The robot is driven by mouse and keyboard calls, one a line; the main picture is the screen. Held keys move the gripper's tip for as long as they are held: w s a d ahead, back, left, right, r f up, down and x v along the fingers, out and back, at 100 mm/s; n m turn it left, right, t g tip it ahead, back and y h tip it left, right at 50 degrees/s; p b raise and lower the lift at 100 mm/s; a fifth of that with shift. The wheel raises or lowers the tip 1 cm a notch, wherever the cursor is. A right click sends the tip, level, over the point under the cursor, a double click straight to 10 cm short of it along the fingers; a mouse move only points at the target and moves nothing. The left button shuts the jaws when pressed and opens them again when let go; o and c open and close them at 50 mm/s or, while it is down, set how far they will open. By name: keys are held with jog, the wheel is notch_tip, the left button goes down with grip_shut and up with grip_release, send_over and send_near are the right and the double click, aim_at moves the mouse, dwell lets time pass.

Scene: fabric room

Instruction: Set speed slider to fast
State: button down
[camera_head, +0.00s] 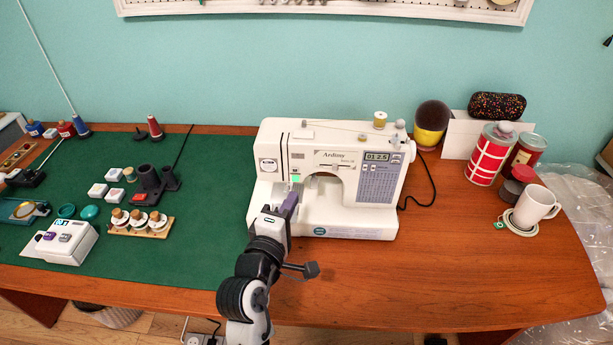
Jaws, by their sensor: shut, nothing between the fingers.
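A white sewing machine (378,213) stands upright on the wooden table, with a small display and a panel of stitch symbols on its right side. A thin slot (332,167) that looks like a slider runs across its front under the brand name; its knob setting is too small to read. My gripper (291,200) is shut and empty, in front of the machine's left end near the needle area. I cannot tell whether it touches the machine. My gripper and arm hide part of the machine's lower left and base.
A green mat (200,262) with spools, bottles and small devices covers the table's left. A red-and-white can (484,158), a white mug (535,207) and a dark-and-yellow round object (431,126) stand on the right. The table (450,270) is clear at front right.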

aim_at(327, 165)
jog(key=p+x, duration=0.1)
jog(key=x, duration=0.4)
jog(key=p+x, duration=0.2)
jog(key=x, duration=0.3)
jog(key=shift+r, duration=0.2)
jog(key=d, duration=0.1)
jog(key=d+p, duration=0.1)
jog(key=shift+s+d+f, duration=0.1)
jog(key=shift+s+d, duration=0.1)
jog(key=shift+d, duration=0.05)
jog(key=shift+d+f, duration=0.1)
jog(key=shift+d, duration=0.5)
